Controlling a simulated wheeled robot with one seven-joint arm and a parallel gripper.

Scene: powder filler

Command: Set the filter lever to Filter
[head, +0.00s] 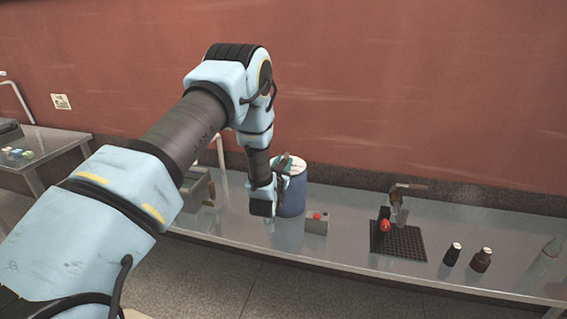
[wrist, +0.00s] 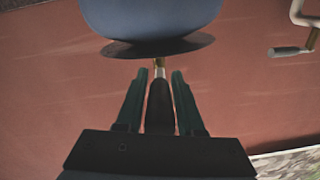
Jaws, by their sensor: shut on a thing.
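The filter lever, a dark tapered handle (wrist: 160,108) on a short brass stem, lies between the two green fingers of my gripper (wrist: 159,75) in the wrist view. My gripper is shut on this handle. The stem meets the dark rim under a blue rounded vessel. The lever is hidden there by my arm and gripper. I cannot read any Filter marking.
Right of the drum on the bench (head: 340,255) are a grey box with a red button (head: 317,222), a black grid (head: 410,247) under a red-knobbed tap (head: 385,226), dark bottles (head: 480,261) and a clear bottle (head: 546,257). Grey hardware (head: 197,188) stands to the left.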

